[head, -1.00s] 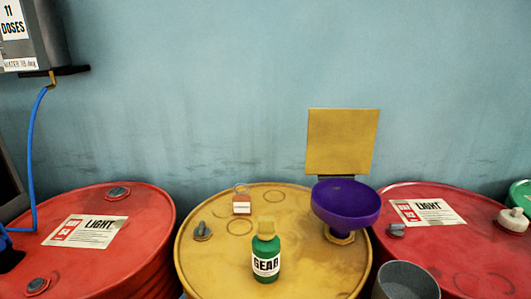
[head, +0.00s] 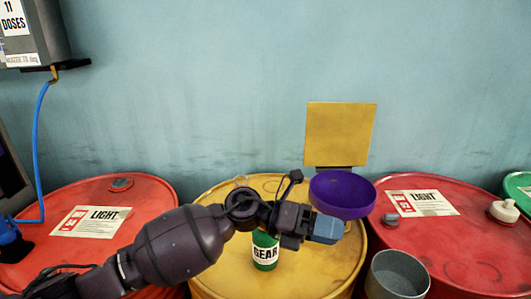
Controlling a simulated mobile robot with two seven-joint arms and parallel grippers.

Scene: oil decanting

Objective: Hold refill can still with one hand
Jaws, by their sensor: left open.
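A green can (head: 265,252) with a white GEAR label stands upright on the yellow drum (head: 220,277). My left arm crosses in front of it and hides its cap and upper part. My left gripper (head: 325,229) is open, to the right of the can and in front of the purple funnel (head: 343,192). Its blue fingertip points right, and I see nothing held in it. I cannot tell whether my arm touches the can. My right gripper is not in view.
Red drums stand left (head: 150,197) and right (head: 445,232) of the yellow drum. A grey bucket (head: 397,275) is at the lower right. A yellow plate (head: 340,134) stands behind the funnel. A blue hose (head: 40,150) hangs at the left.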

